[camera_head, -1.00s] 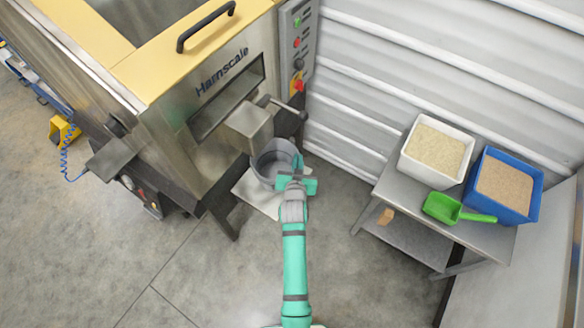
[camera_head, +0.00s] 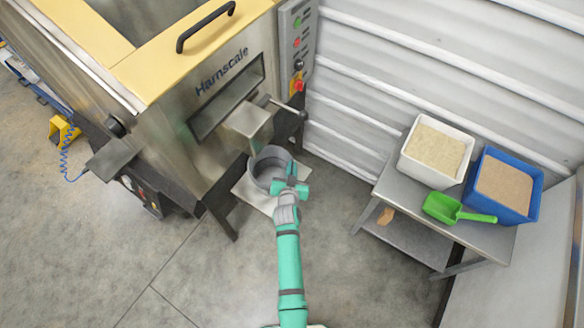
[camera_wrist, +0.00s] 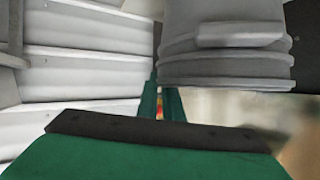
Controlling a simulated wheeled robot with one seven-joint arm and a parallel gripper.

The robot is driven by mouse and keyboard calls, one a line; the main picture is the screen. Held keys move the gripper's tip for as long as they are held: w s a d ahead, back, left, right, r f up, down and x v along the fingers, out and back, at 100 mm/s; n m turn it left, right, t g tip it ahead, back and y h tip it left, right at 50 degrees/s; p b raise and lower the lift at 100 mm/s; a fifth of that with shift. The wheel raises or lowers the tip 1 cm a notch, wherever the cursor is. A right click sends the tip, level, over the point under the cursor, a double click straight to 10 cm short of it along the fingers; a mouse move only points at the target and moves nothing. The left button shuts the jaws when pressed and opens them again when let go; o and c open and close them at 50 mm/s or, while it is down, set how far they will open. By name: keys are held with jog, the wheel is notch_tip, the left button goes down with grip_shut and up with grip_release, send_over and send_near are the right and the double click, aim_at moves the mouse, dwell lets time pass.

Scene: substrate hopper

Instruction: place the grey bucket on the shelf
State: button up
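The grey bucket (camera_head: 262,181) is under the spout of the steel machine, over a pale mat on the floor. I cannot tell whether it touches the mat. My gripper (camera_head: 290,182) is at the bucket's right rim. In the wrist view the bucket (camera_wrist: 225,50) fills the upper right, and its banded edge covers part of one green finger. The fingers (camera_wrist: 163,100) are close together at that edge and look shut on the bucket's wall; the contact itself is hidden. The grey metal shelf table (camera_head: 400,193) stands at the right by the wall.
A white bin (camera_head: 407,160) and a blue bin (camera_head: 538,190), both with grainy material, and a green scoop (camera_head: 440,208) are on the table top. The machine's spout (camera_head: 248,122) overhangs the bucket. Open floor lies between mat and table.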

jog(key=o, duration=0.3)
jog(key=shift+o, duration=0.2)
jog(key=shift+s, duration=0.15)
jog(key=s+a+r+n+y, duration=0.1)
jog(key=s+r, duration=0.3)
jog(key=s, duration=1.1)
jog(key=s+a+r+n+y, duration=0.1)
jog(key=s+r, duration=0.3)
jog(key=s, duration=1)
jog(key=s+a+r+t, duration=0.1)
jog(key=s+r+t, duration=0.1)
jog(key=s+r, duration=1.1)
jog(key=shift+s+r+n, duration=0.35)
jog(key=shift+s+n, duration=0.05)
jog(key=shift+s, duration=0.65)
